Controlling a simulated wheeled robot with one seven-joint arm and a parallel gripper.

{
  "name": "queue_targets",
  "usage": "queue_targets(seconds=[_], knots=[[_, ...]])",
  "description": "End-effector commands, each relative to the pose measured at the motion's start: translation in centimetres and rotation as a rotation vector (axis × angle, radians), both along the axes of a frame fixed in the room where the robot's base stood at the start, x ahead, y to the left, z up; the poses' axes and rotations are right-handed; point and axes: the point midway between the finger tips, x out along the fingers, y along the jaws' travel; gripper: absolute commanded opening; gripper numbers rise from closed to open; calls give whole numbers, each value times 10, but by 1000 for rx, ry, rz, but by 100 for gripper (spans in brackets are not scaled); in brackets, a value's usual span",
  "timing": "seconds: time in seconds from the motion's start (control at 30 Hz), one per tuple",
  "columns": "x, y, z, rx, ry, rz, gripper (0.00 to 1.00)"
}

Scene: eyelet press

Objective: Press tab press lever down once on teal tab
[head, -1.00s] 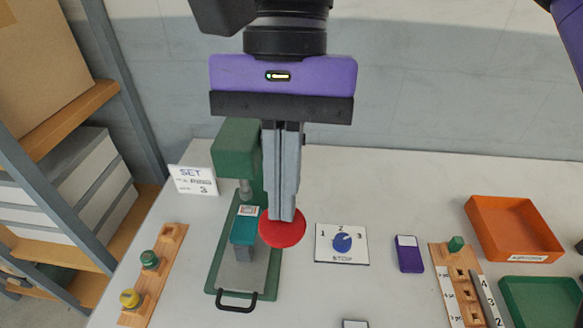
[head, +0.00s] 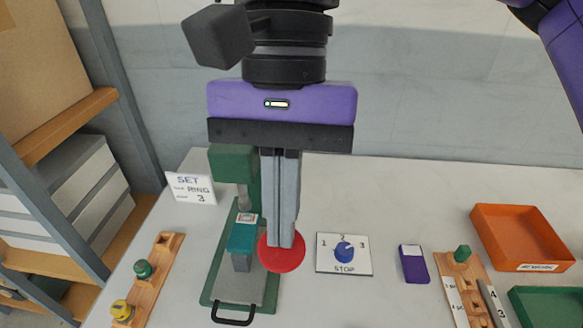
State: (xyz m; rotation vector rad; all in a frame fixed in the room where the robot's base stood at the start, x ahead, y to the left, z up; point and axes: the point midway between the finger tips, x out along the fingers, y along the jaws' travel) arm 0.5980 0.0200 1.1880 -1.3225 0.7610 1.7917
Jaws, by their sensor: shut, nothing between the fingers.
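The green tab press (head: 233,160) stands left of centre, with a grey ram (head: 244,197) above its bed. A teal tab (head: 242,238) lies on the bed under the ram, its far end pale and marked. I cannot tell whether the ram touches it. The lever's round red knob (head: 282,257) is right of the tab. The rest of the lever is hidden behind my fingers. My gripper (head: 281,244) is shut and empty, pointing down with its fingertips over the knob's far part, seemingly touching it.
A dial card marked STOP (head: 343,254) and a purple block (head: 413,263) are to the right, then a wooden rack (head: 466,285) and an orange tray (head: 520,238). A SET sign (head: 190,188) and a wooden button strip (head: 148,280) are left.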

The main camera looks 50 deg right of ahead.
Motion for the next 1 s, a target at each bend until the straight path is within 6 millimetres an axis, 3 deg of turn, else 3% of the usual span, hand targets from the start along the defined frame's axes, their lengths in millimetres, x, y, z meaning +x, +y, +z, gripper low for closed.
queue_targets(seconds=[0.5, 1.0], knots=[[-3, 4, -28, 1, 0, 1, 0], [-3, 4, -32, 0, 1, 1, 0]])
